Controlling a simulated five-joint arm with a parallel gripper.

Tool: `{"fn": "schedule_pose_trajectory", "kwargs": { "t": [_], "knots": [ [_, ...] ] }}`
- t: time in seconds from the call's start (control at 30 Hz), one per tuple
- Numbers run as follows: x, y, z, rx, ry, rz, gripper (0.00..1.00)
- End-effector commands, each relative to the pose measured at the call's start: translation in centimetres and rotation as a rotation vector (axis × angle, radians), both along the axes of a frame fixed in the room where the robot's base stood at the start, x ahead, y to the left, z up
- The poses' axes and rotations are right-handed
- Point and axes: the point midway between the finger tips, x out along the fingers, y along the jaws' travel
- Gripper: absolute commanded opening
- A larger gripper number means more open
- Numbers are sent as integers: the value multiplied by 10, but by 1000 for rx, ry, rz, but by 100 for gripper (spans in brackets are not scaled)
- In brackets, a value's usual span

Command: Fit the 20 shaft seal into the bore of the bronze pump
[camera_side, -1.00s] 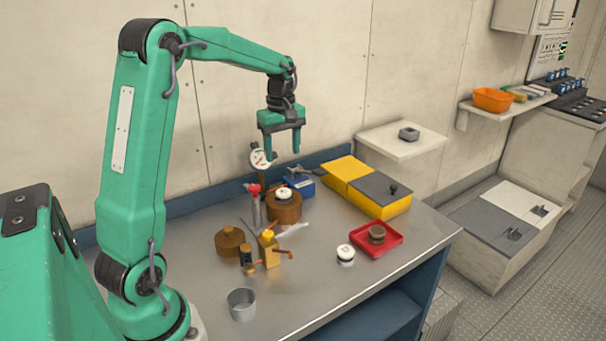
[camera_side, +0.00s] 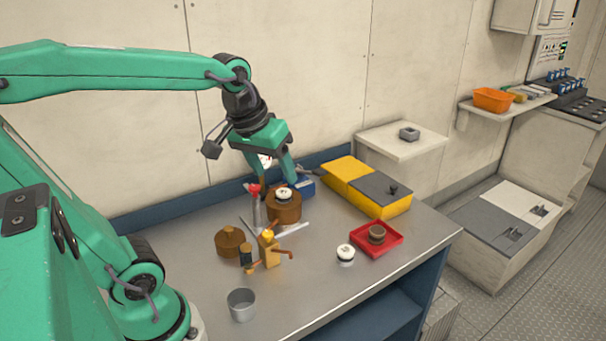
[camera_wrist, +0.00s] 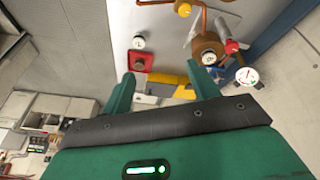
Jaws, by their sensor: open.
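The bronze pump (camera_side: 284,212) stands upright on the bench as a squat brown cylinder; it also shows in the wrist view (camera_wrist: 205,42). A white-topped round piece (camera_side: 284,193) sits at its top centre; I cannot tell how deep. A similar white-topped piece (camera_side: 346,255) stands on the bare bench and shows in the wrist view (camera_wrist: 138,43). A brown ring-like piece (camera_side: 377,233) lies in a red tray (camera_side: 362,249). No size marking is readable, so I cannot tell which is the 20 seal. My gripper (camera_side: 278,172) is open and empty, tilted above the pump's back side.
A bronze lid-like part (camera_side: 229,243), a brass fitting with copper pipes (camera_side: 268,250) and a grey cup (camera_side: 242,304) stand left and front. A red-topped tool (camera_side: 255,192) is close beside the pump. A yellow-and-grey case (camera_side: 352,172) lies behind right. The front right bench is clear.

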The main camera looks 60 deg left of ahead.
Motion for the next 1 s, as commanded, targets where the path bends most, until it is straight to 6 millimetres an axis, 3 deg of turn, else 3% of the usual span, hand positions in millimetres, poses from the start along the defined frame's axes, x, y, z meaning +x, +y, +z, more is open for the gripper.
{"fn": "schedule_pose_trajectory", "kwargs": {
  "t": [0.2,0.4,1.0],
  "knots": [
    [-36,-26,-8,74,-77,-240,60],
    [-55,-36,-17,120,-118,-376,60],
    [-59,-39,-19,133,-127,-410,60]
  ]
}}
